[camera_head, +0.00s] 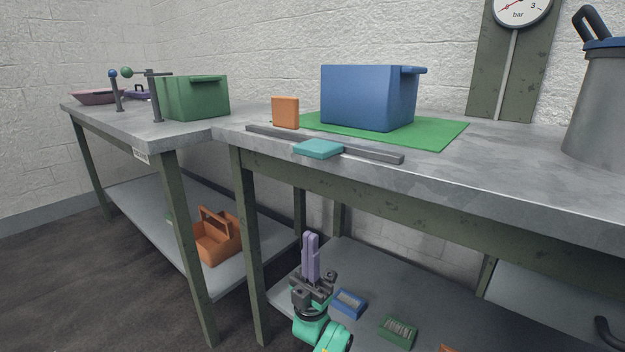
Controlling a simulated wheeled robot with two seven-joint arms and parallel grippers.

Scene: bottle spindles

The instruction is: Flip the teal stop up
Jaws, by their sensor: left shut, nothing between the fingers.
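The teal stop (318,149) is a flat block at the front edge of the right-hand bench. It lies flat on the near side of a long grey rail (365,153). An orange stop (285,112) stands upright on the far side of the same rail. My left gripper (311,237) points up with its purple fingers shut and empty. In the picture it is below the teal stop, in front of the bench and lower than its top. My right gripper is not in view.
A blue bin (368,97) stands on a green mat (445,134) behind the rail. A green bin (196,98) and posts with coloured balls (126,72) stand on the left bench. A grey canister (598,110) is at the right. The bench top (500,165) between is clear.

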